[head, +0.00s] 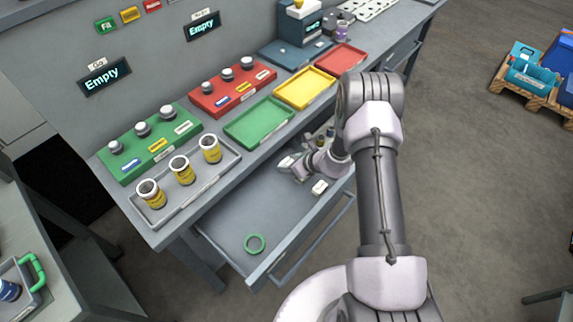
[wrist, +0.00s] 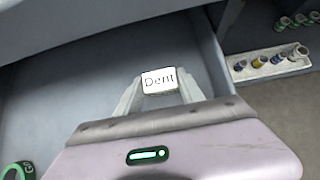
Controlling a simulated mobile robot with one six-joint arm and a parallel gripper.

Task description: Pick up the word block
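The word block (wrist: 158,81) is small and white, with "Dent" in dark letters on the face towards the wrist camera. In the wrist view my gripper (wrist: 160,84) has a pale fingertip against each side of the block, with no gap showing. In the head view my gripper (head: 287,163) is low over the open grey drawer (head: 225,218), near its back. I cannot tell whether the block touches the drawer floor. A separate small white piece (head: 320,187) lies near the drawer's front wall; its face is too small to read.
A green ring (head: 255,243) lies in the drawer's front left. A white rack with vials (wrist: 270,63) stands to the right, beyond a grey wall. The bench edge overhangs the drawer's back. Green (head: 259,121), yellow (head: 305,88) and red (head: 341,58) trays sit on the bench.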

